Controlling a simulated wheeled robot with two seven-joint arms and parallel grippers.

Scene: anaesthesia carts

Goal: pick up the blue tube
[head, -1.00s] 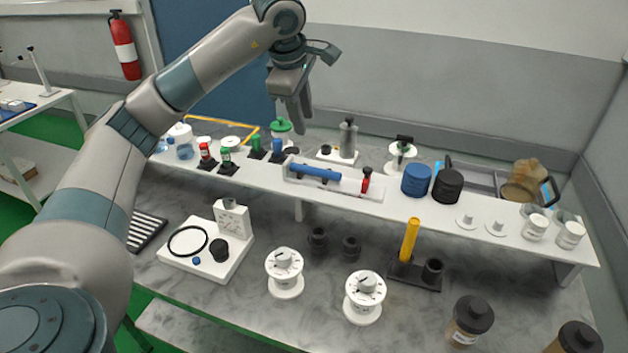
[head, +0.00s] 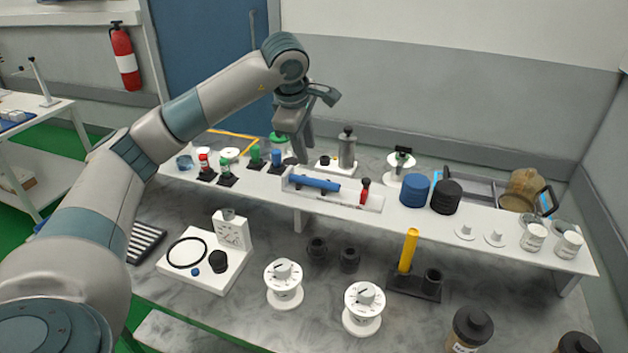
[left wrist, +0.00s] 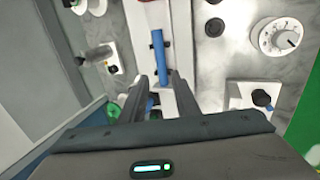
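The blue tube (head: 315,183) lies on its side in a white tray (head: 372,198) on the raised white shelf. It also shows in the left wrist view (left wrist: 159,50), running up the picture beyond the fingertips. My left gripper (head: 299,155) points down above and slightly left of the tube's left end in the head view. In the left wrist view its two fingers (left wrist: 159,77) stand apart, with nothing held between them. The near end of the tube shows in line with the gap, apart from the fingers as far as I can tell. My right gripper is not in view.
A small red item (head: 365,190) stands in the tray right of the tube. Small green, red and blue-topped items stand left of it, the blue one (head: 276,158) close to my gripper. A metal cylinder (head: 347,150) stands behind. Blue (head: 415,190) and black round stacks stand right.

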